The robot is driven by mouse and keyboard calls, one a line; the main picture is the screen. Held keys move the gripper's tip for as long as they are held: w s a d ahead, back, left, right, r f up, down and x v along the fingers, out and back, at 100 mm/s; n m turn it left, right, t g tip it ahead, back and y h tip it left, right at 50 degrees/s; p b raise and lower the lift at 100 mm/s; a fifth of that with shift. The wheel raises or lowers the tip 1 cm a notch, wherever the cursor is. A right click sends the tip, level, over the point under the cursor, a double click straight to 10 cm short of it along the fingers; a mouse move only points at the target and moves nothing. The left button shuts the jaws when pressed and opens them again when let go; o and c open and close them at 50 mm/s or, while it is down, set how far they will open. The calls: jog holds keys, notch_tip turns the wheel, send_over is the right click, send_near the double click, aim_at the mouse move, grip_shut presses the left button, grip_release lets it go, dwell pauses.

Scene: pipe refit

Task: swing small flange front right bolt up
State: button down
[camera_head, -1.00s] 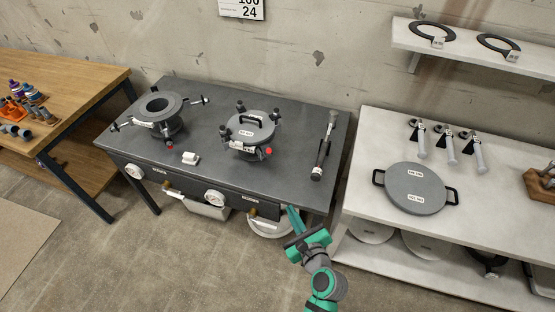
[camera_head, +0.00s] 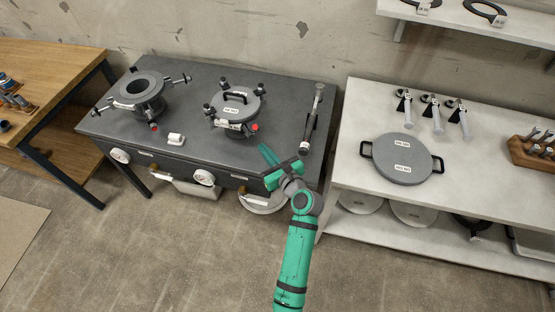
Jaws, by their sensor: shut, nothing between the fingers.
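My gripper (camera_head: 265,149) is shut and empty, just to the right and front of the flange at the table's front edge. Its green fingers point up and left, apart from the bolt.
A larger open flange (camera_head: 137,87) with bolts swung outward stands at left. A dark tool (camera_head: 312,120) lies to the right of the small flange. Gauges and handles line the table front. A white bench (camera_head: 470,180) with a large grey lid is at right.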

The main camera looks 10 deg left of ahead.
aim_at(255, 125)
jog(key=shift+w+a+r, duration=0.45)
jog(key=shift+w+r, duration=0.1)
jog(key=shift+w, duration=0.1)
jog(key=shift+w+a+r, duration=0.4)
jog(key=shift+w+r, duration=0.15)
jog(key=shift+w, duration=0.1)
jog(key=shift+w+d, duration=0.1)
jog(key=a+r, duration=0.1)
jog(key=w+a+r, duration=0.1)
jog(key=shift+a+r, duration=0.25)
jog(key=shift+r, duration=0.1)
jog(key=shift+w+a+r, duration=0.1)
jog(key=shift+w+r, duration=0.4)
jog(key=shift+w, duration=0.1)
jog(key=shift+w+a+r, duration=0.25)
jog(key=shift+w+r, duration=0.05)
jog(key=shift+w, duration=0.1)
